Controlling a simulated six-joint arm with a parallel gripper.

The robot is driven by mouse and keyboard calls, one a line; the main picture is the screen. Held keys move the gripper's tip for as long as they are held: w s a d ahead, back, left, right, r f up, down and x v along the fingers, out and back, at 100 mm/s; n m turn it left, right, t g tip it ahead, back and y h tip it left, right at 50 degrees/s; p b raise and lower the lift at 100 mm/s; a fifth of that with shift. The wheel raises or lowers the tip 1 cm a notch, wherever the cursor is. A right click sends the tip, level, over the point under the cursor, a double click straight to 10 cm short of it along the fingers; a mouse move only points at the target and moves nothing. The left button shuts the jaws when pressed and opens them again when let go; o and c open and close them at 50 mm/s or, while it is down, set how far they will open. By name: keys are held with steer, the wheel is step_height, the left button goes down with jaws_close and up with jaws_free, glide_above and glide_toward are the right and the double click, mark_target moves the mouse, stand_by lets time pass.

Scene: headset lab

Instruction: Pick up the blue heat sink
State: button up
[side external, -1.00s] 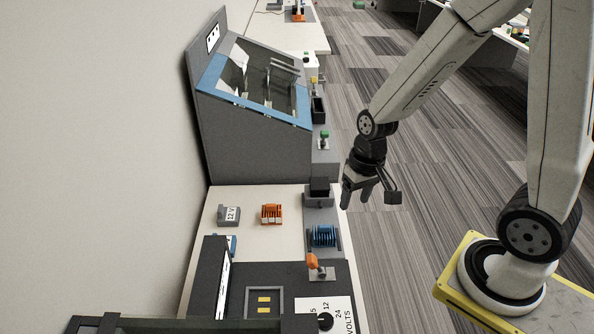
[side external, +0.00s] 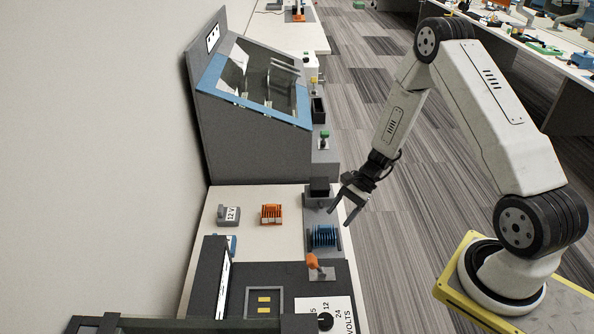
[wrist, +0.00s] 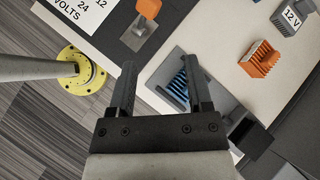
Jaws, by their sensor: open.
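The blue heat sink (side external: 324,236) sits in a dark grey holder (side external: 322,215) at the right edge of the white table. In the wrist view the blue heat sink (wrist: 183,84) lies just beyond my right finger, which hides part of it. My gripper (side external: 341,211) is open and empty. It is above and to the right of the heat sink, apart from it, near the table edge. In the wrist view both fingers of my gripper (wrist: 164,85) are spread wide.
An orange heat sink (side external: 271,214) and a grey 12 V block (side external: 229,215) stand to the left on the table. An orange-topped switch (side external: 313,262) and a volts dial panel (side external: 325,318) are nearer. A large grey cabinet (side external: 255,150) stands behind.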

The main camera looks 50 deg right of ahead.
mark_target(325, 226)
steer(key=d+f+m+t, duration=0.2)
steer(key=f+m, duration=0.1)
steer(key=w+d+f+m+t, duration=0.1)
steer(key=d+f+m+t, duration=0.2)
steer(key=f, duration=0.1)
steer(key=w+d+f+m+t, duration=0.1)
steer(key=d+f+m+t, duration=0.2)
steer(key=shift+f+m+y, duration=0.4)
steer(key=shift+x, duration=1.3)
steer(key=shift+x, duration=2.55)
jaws_close()
